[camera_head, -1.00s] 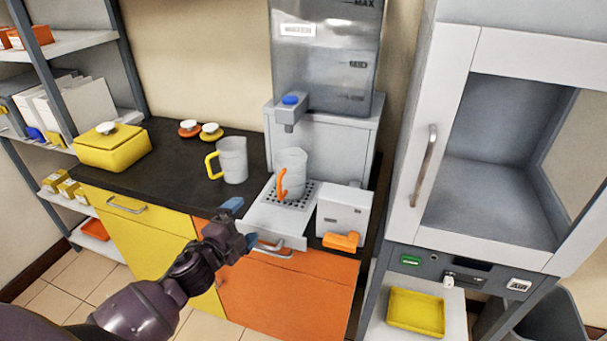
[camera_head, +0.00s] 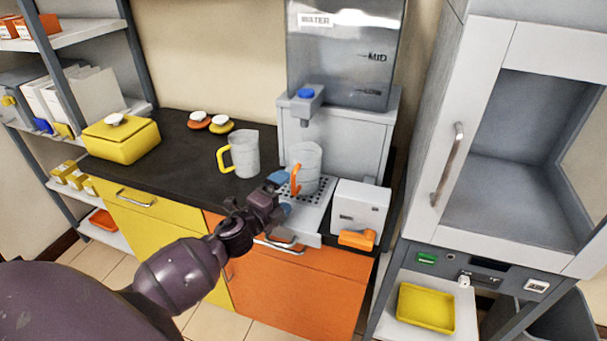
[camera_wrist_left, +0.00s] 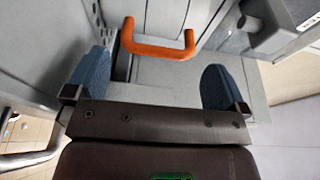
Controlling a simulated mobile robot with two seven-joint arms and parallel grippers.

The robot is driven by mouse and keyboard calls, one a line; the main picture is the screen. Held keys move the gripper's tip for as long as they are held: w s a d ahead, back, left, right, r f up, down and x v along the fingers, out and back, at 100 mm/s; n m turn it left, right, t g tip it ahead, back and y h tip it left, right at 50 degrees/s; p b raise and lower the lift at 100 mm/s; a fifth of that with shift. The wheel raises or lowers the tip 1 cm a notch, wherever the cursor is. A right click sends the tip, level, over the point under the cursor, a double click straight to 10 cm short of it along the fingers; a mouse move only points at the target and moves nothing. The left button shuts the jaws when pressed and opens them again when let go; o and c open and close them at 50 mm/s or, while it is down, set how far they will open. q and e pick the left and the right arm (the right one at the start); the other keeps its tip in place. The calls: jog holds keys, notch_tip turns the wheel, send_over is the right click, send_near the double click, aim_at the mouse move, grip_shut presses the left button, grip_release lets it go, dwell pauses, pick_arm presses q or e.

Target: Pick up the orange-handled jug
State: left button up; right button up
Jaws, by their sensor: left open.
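The orange-handled jug (camera_head: 309,165) is a clear grey jug standing upright on the perforated drip tray (camera_head: 310,205) below the water dispenser's tap. Its orange handle (camera_head: 296,179) faces my left gripper. My left gripper (camera_head: 281,193) is open and empty, just in front of the handle. In the left wrist view the orange handle (camera_wrist_left: 158,49) lies beyond and between the two blue fingertips (camera_wrist_left: 148,82), apart from them. The jug's body (camera_wrist_left: 165,15) is only partly seen there. My right gripper is not in view.
The water dispenser (camera_head: 340,120) with its blue-buttoned tap (camera_head: 306,94) stands over the jug. A yellow-handled jug (camera_head: 245,155) is to the left on the dark counter (camera_head: 180,160). A white box with an orange lever (camera_head: 357,239) is at the right.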

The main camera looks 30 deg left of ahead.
aim_at(300, 176)
pick_arm(q)
jog(key=shift+w+a, duration=0.1)
jog(key=shift+w, duration=2.75)
jog(key=c, duration=0.6)
jog(key=shift+c, duration=0.9)
jog(key=shift+r, duration=0.1)
